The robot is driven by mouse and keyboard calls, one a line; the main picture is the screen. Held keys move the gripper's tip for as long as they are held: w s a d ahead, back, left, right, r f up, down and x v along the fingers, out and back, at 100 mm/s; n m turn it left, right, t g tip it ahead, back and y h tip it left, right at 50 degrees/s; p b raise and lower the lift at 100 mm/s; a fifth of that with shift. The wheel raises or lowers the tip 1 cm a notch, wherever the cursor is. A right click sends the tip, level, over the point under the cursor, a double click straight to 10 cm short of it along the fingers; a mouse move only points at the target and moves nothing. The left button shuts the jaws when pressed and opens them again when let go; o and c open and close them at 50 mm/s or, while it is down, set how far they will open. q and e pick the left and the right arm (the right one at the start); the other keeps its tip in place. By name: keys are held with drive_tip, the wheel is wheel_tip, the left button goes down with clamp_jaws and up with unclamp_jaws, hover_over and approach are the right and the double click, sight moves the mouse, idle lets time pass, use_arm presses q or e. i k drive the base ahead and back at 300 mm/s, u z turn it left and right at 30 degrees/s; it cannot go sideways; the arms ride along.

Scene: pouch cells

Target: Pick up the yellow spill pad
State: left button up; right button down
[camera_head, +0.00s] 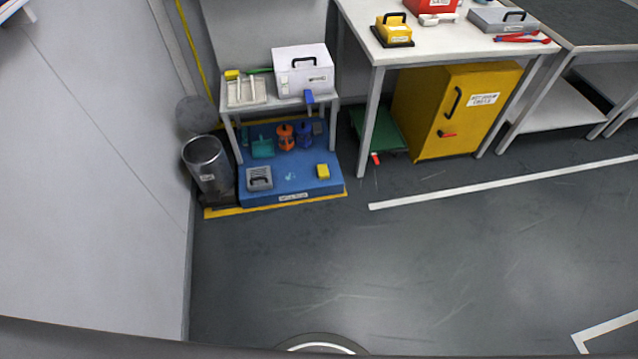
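A small yellow block-shaped pad (323,171), which looks like the spill pad, lies at the front right of a low blue platform (290,187). The platform stands on the floor under a small white table. Another small yellow item (232,75) lies on the white table above, by a tray. Neither of my grippers shows in this view, and nothing touches the pad.
A grey bin (207,163) stands left of the platform by the wall. On the platform are a grey case (259,178), an orange container (286,137) and a blue one (304,134). A yellow cabinet (430,115) stands right under a workbench. The floor in front is clear.

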sight(322, 169)
drive_tip(key=u, duration=0.35)
drive_tip(key=k, duration=0.15)
drive_tip(key=z, duration=1.4)
drive_tip(key=i, duration=0.8)
drive_tip(key=z, duration=0.6)
drive_tip(key=i, duration=0.85)
drive_tip(key=u, duration=0.6)
drive_tip(key=i, duration=0.7)
drive_tip(key=u, duration=1.2)
drive_tip(key=i, duration=0.3)
drive_tip(key=u, duration=0.25)
